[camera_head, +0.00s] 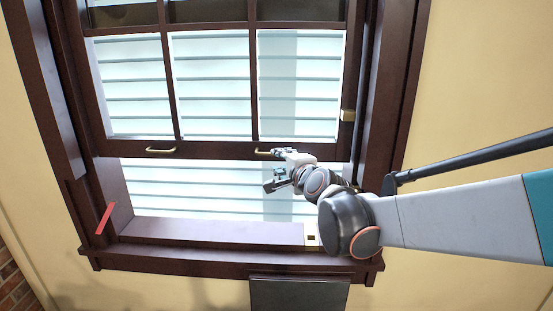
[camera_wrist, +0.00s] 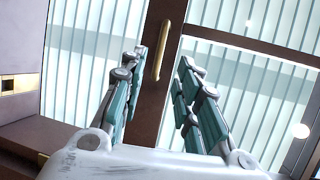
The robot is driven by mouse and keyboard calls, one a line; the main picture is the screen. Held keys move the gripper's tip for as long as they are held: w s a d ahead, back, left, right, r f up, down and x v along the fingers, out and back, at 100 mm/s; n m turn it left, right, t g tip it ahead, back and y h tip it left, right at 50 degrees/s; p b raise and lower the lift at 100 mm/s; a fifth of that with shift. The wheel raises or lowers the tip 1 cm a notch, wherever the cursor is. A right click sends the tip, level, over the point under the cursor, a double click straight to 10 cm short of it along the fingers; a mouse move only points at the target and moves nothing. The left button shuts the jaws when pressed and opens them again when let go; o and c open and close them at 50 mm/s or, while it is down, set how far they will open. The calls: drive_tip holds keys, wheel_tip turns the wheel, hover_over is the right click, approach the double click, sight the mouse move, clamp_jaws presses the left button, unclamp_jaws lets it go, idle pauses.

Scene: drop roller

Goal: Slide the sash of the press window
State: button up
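The sash (camera_head: 215,150) is a dark brown gridded frame, raised partway, with a gap below its bottom rail. Two brass handles sit on that rail, a left handle (camera_head: 161,150) and a right handle (camera_head: 264,153). My gripper (camera_head: 272,168) is at the right handle, one finger near the rail and the other lower, over the gap. In the wrist view, my open gripper (camera_wrist: 161,65) has its fingers on either side of the brass handle (camera_wrist: 161,50) and the rail (camera_wrist: 150,105). The fingers appear apart from the handle; contact cannot be told.
The dark window frame (camera_head: 400,90) surrounds the sash. A red strip (camera_head: 105,218) is on the left jamb. A brass block (camera_head: 347,115) is on the sash's right side, and a light plate (camera_head: 312,240) is by the sill (camera_head: 210,232). A dark panel (camera_head: 298,294) is below.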

drive_tip(key=shift+v, duration=1.8)
drive_tip(key=s+d+f+n+g+h+b, duration=0.2)
drive_tip(key=s+d+f+n, duration=0.3)
drive_tip(key=s, duration=0.5)
drive_tip(key=s+d+f+n+g+h+b, duration=0.2)
drive_tip(key=s+d+f+n+g+b, duration=0.1)
drive_tip(key=s+d+f, duration=0.4)
drive_tip(key=s+d+f+n+g+h+b, duration=0.1)
drive_tip(key=s+d+f+n+g+b, duration=0.2)
drive_tip(key=s+d+f+n, duration=0.3)
drive_tip(key=s+f+b, duration=0.1)
drive_tip(key=s+f, duration=0.3)
drive_tip(key=s, duration=0.5)
drive_tip(key=shift+f+n+h+b, duration=0.3)
drive_tip(key=shift+f+h, duration=0.1)
drive_tip(key=shift+d, duration=0.2)
